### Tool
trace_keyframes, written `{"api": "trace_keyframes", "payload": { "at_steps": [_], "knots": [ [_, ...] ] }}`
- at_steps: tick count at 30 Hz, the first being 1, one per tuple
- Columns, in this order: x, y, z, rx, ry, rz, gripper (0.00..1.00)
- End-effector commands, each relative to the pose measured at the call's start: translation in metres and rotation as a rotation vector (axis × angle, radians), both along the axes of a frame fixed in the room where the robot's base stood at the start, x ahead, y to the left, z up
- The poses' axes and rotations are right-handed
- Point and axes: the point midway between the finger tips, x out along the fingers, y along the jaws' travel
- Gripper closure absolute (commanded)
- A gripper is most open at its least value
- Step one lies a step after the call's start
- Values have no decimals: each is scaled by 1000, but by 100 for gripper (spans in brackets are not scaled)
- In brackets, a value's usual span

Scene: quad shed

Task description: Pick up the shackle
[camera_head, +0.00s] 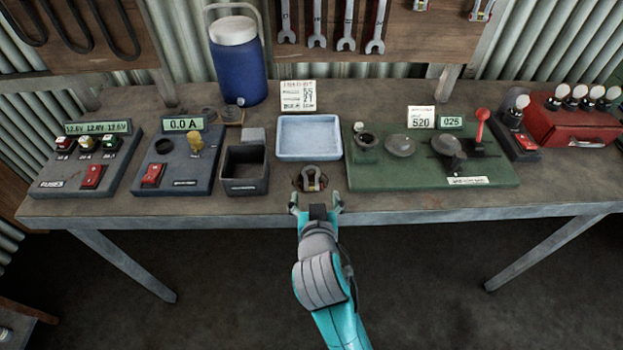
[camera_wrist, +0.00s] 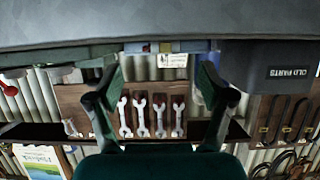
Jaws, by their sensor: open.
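The shackle (camera_head: 312,178) is a small grey metal piece with a U-shaped bow. It lies near the front edge of the workbench, in front of the pale blue tray (camera_head: 308,153). My gripper (camera_head: 315,201) is at the bench's front edge, just nearer than the shackle, with its fingers spread and nothing between them. In the wrist view my gripper (camera_wrist: 160,82) also shows open, its fingers pointing toward the bench. I cannot make out the shackle clearly in the wrist view.
A dark open box (camera_head: 245,187) stands left of the shackle, and a green board (camera_head: 365,180) with fittings lies to the right. The workbench (camera_head: 440,210) has a bare front strip. A blue cooler (camera_head: 238,75) stands at the back; wrenches (camera_head: 347,30) hang above.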

Motion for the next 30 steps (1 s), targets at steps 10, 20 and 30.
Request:
{"api": "trace_keyframes", "payload": {
  "at_steps": [10,20,30],
  "knots": [
    [39,6,-12,-1,0,-2,19],
    [50,6,-17,-1,0,0,19],
    [50,6,-17,-1,0,0,84]
  ]
}}
